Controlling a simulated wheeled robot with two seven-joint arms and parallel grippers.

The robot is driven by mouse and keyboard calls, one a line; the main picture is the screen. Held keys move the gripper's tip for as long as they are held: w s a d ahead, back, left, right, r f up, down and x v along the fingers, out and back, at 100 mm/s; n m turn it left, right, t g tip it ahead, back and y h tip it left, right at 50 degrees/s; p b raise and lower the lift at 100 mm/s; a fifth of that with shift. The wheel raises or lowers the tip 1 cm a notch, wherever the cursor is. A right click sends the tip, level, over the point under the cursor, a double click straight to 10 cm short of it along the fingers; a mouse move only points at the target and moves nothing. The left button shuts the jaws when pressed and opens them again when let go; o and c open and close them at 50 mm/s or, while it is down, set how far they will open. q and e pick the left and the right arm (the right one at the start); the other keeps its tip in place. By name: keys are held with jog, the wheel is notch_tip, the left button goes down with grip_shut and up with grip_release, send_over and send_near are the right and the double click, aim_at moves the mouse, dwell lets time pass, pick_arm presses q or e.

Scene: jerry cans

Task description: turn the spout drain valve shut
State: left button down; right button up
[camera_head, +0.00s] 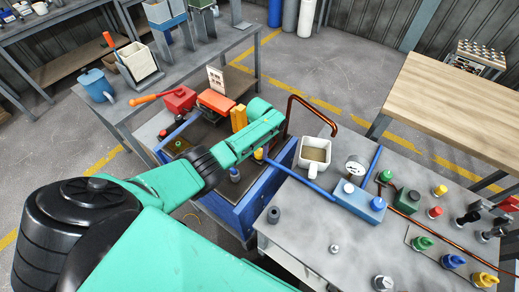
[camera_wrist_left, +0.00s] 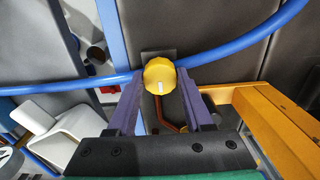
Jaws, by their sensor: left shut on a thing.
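A yellow round valve knob (camera_wrist_left: 159,76) with a pale mark on its face sits between the two purple fingers of my left gripper (camera_wrist_left: 161,88). The gripper is shut on it. The arm hides part of that spot. My right gripper does not show.
A blue knob (camera_head: 235,174) is just left of my gripper. An orange-yellow block (camera_head: 238,118) stands close behind it. The grey table (camera_head: 310,225) on the right carries a blue box (camera_head: 355,200) and several coloured knobs.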

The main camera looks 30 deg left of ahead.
aim_at(260, 151)
pick_arm(q)
jog(key=shift+w+r, duration=0.15)
dwell(0.3)
jog(key=shift+c, duration=1.8)
grip_release()
jog(key=shift+o, duration=0.3)
jog(key=shift+r, duration=0.35)
notch_tip(260, 151, up, 6)
jog(key=shift+f+p, duration=0.15)
jog(key=shift+p, duration=0.65)
notch_tip(260, 151, up, 8)
jog(key=shift+b, duration=0.45)
